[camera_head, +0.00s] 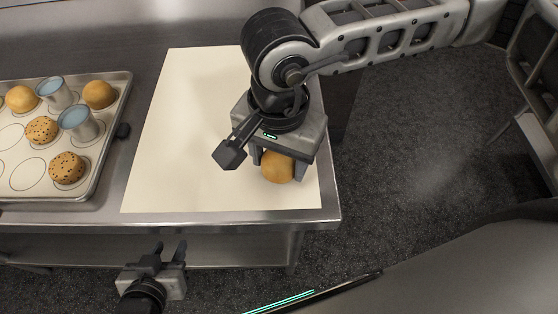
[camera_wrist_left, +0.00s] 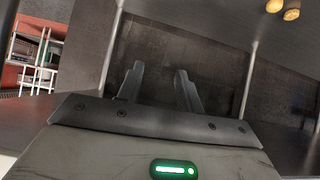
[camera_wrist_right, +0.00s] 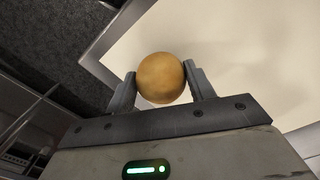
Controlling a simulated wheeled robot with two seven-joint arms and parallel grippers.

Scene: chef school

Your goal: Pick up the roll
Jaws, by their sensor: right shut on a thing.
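A plain golden-brown roll (camera_head: 277,167) is at the right front part of a cream mat (camera_head: 190,130) on the steel table. My right gripper (camera_head: 272,160) reaches down over it and is shut on it. In the right wrist view the roll (camera_wrist_right: 161,77) sits between the two fingertips, with the mat behind it. I cannot tell whether it touches the mat. My left gripper (camera_head: 170,252) is in front of the table's front edge, below the tabletop. In the left wrist view its fingers (camera_wrist_left: 160,85) are apart and empty.
A baking tray (camera_head: 95,190) at the left holds several rolls, plain and seeded, and two metal cups with blue tops (camera_head: 75,117). The left and middle of the mat are clear. The table's right edge is close to my right gripper. A chair (camera_head: 540,75) stands at the far right.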

